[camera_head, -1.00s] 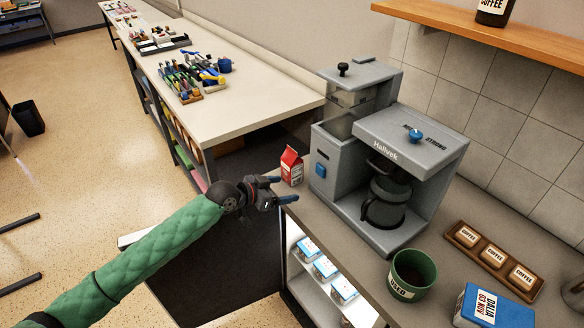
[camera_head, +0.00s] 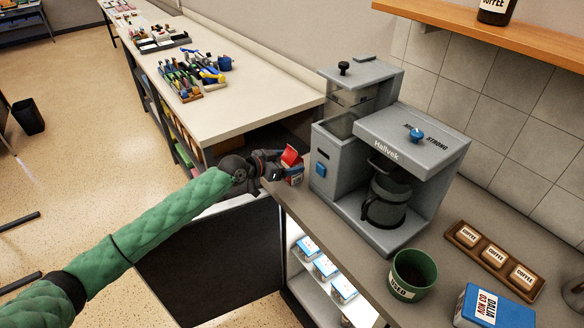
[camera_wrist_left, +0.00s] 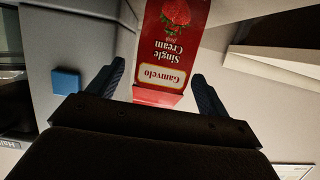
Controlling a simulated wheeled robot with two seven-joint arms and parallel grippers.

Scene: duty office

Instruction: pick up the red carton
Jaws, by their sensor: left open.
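The red carton (camera_head: 291,157) stands on the grey counter at the left of the coffee machine. It has a gabled top, and its lower part is partly hidden by my left gripper (camera_head: 287,174) in the head view. In the left wrist view the carton (camera_wrist_left: 171,45) shows upside down, with a "Single Cream" label and a strawberry. My left gripper's two dark blue fingers (camera_wrist_left: 155,88) are apart, one on each side of the carton's width in that view. I cannot tell whether either finger touches it. My right gripper is not in view.
The grey coffee machine (camera_head: 352,190) stands close to the carton's right. A green cup (camera_head: 413,274), a blue tin (camera_head: 490,308) and a wooden coffee tray (camera_head: 493,260) are farther right. An open dark door (camera_head: 220,262) hangs below the counter's front edge.

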